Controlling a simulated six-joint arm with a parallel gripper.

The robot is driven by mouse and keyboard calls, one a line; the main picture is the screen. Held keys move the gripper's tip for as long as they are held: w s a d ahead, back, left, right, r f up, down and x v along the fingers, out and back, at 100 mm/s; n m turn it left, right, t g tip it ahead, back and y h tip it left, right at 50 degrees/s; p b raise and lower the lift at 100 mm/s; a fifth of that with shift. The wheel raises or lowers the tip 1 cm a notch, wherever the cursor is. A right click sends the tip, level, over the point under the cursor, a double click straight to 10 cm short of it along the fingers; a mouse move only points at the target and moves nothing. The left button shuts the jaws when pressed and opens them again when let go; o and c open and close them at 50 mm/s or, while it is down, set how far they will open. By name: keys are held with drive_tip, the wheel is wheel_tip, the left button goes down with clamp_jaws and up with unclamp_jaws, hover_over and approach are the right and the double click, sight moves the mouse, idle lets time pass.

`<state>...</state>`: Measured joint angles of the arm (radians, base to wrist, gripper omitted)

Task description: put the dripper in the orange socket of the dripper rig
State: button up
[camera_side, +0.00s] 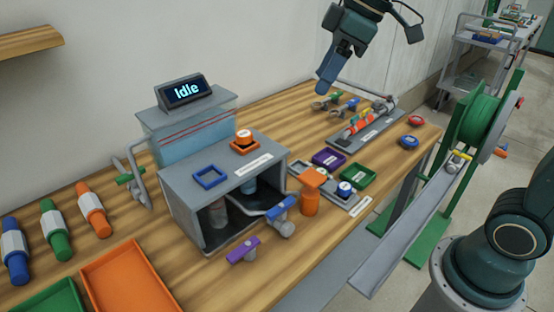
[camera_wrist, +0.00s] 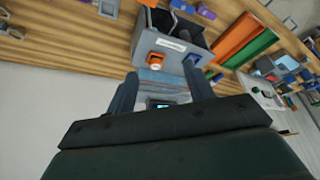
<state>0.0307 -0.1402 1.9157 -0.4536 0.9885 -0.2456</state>
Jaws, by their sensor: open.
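The grey box of what looks like the dripper rig (camera_side: 266,172) stands mid-table, with a blue square frame (camera_side: 209,177) and the orange socket (camera_side: 236,151) on top. A round orange-topped piece, apparently the dripper (camera_side: 243,137), sits at the orange socket; I cannot tell how deeply. In the wrist view the orange socket (camera_wrist: 150,61) shows with a pale centre, beyond my fingertips. My gripper (camera_side: 323,86) is open and empty, high above the table, right of and well clear of the rig.
A screen reading "Idle" (camera_side: 187,90) tops a clear tank behind the box. Red (camera_side: 416,120) and blue (camera_side: 409,142) discs lie near the right edge. An orange tray (camera_side: 128,280) is front left.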

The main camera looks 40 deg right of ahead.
drive_tip(key=s+d+f+m+t+h, duration=0.1)
drive_tip(key=s+d+f+m, duration=0.2)
drive_tip(key=s, duration=0.5)
drive_tip(key=s+d+f+m+h, duration=0.1)
drive_tip(key=s+d+f+m, duration=0.2)
drive_tip(key=s, duration=0.6)
drive_tip(key=shift+d+f+m+t+h, duration=0.25)
drive_tip(key=shift+m+t+h, duration=0.15)
drive_tip(key=shift+m, duration=0.3)
